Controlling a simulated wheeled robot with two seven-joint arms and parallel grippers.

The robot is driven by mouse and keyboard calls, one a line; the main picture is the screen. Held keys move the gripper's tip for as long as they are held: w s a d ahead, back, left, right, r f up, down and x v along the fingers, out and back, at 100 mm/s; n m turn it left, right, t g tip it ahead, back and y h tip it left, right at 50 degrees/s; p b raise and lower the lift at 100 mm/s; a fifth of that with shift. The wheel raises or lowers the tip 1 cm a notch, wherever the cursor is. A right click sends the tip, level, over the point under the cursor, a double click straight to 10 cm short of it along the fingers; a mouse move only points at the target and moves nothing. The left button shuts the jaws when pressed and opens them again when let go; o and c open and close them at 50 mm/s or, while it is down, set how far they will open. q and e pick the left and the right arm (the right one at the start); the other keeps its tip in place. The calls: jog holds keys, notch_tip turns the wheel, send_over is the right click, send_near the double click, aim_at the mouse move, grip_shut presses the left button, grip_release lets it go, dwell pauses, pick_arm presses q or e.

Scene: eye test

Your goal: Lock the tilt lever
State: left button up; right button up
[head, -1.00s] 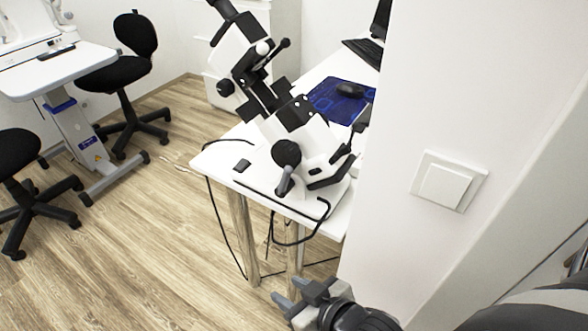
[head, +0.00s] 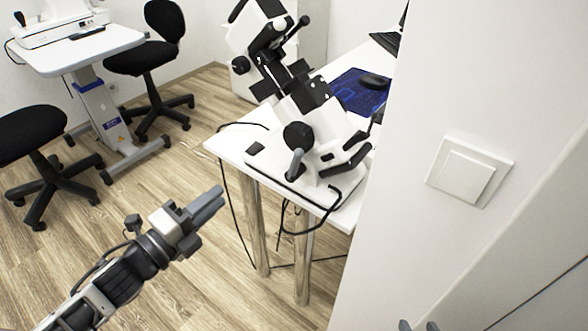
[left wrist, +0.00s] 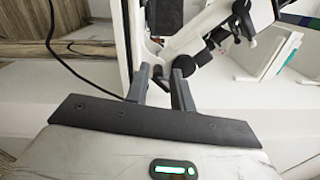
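A black-and-white microscope-like instrument (head: 310,112) stands on a small white table (head: 235,146). It has a round black knob (head: 298,135), a grey stick (head: 295,164) below it and a black lever (head: 352,153) at its right. I cannot tell which part is the tilt lever, or whether it is locked. My left gripper (head: 214,201) is open and empty, left of the table and apart from it. In the left wrist view, its fingers (left wrist: 161,74) stand apart with the instrument (left wrist: 205,38) beyond. My right gripper (head: 419,325) shows only its separated fingertips at the bottom edge.
A white wall with a light switch (head: 468,172) fills the right side and hides part of the table. Black cables (head: 300,231) hang below the table front. The floor between is free.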

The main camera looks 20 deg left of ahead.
aim_at(293, 160)
pick_arm(q)
notch_tip(293, 160, up, 6)
jog(key=a+m+g+h+b, duration=0.2)
jog(key=m+g+h, duration=0.55)
jog(key=m, duration=1.75)
jog(key=w+d+p, duration=0.1)
jog(key=w+d, duration=0.3)
jog(key=d, duration=0.2)
jog(key=w+d+h+p, duration=0.1)
jog(key=w+d+p, duration=0.1)
jog(key=w+d, duration=0.2)
jog(key=d, duration=0.3)
jog(key=shift+w+f+m+t, duration=0.15)
jog(key=shift+w+m+t, duration=0.15)
jog(key=shift+w+t, duration=0.05)
pick_arm(e)
jog(key=shift+s, duration=0.15)
pick_arm(q)
jog(key=shift+d, duration=0.1)
grip_shut()
pick_arm(e)
jog(key=shift+r, duration=0.1)
